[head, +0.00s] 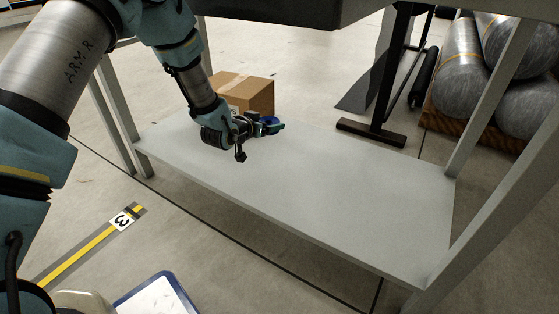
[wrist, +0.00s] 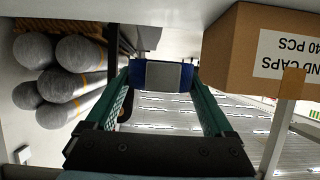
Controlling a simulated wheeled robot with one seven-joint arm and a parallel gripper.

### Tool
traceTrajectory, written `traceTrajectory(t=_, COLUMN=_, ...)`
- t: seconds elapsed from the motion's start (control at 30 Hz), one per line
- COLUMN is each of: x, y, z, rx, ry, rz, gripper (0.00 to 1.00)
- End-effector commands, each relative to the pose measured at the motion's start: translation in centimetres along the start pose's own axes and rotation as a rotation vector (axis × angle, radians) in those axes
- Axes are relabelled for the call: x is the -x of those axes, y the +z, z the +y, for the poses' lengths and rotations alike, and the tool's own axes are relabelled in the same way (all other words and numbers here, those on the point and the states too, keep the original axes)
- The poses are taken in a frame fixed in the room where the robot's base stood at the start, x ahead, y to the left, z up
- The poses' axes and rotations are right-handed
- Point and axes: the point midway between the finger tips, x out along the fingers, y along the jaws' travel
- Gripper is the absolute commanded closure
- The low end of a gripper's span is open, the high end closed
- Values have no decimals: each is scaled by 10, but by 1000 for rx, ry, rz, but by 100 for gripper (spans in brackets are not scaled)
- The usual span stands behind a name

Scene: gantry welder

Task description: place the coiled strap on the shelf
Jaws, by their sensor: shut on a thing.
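The coiled strap (wrist: 160,77) is dark blue with a grey face in the wrist view. My gripper (wrist: 158,85) is shut on it, one finger on each side. In the head view my gripper (head: 272,126) is above the back left part of the grey shelf (head: 330,205), in front of the cardboard box. Only a bit of the blue strap (head: 268,119) shows there between the fingers. I cannot tell whether the strap touches the shelf.
The cardboard box (head: 247,92) stands at the shelf's back left, and close by on the right in the wrist view (wrist: 240,60). Grey posts (head: 490,95) frame the shelf. Its middle and right are clear. Large wrapped cylinders (head: 461,65) lie on wood behind.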

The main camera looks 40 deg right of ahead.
Motion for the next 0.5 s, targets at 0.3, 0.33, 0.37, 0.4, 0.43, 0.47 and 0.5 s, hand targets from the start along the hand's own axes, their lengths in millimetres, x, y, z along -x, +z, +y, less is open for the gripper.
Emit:
traceTrajectory(t=0.3, x=-18, y=16, z=21, rx=-21, ry=39, rz=0, gripper=79)
traceTrajectory(t=0.33, x=-20, y=21, z=21, rx=-20, ry=39, rz=0, gripper=79)
traceTrajectory(t=0.37, x=-22, y=26, z=21, rx=-20, ry=39, rz=0, gripper=79)
traceTrajectory(t=0.4, x=-25, y=33, z=21, rx=-20, ry=39, rz=0, gripper=79)
traceTrajectory(t=0.43, x=-27, y=36, z=21, rx=-20, ry=39, rz=0, gripper=79)
traceTrajectory(t=0.47, x=-28, y=39, z=21, rx=-20, ry=38, rz=1, gripper=79)
traceTrajectory(t=0.5, x=-29, y=42, z=21, rx=-20, ry=38, rz=1, gripper=79)
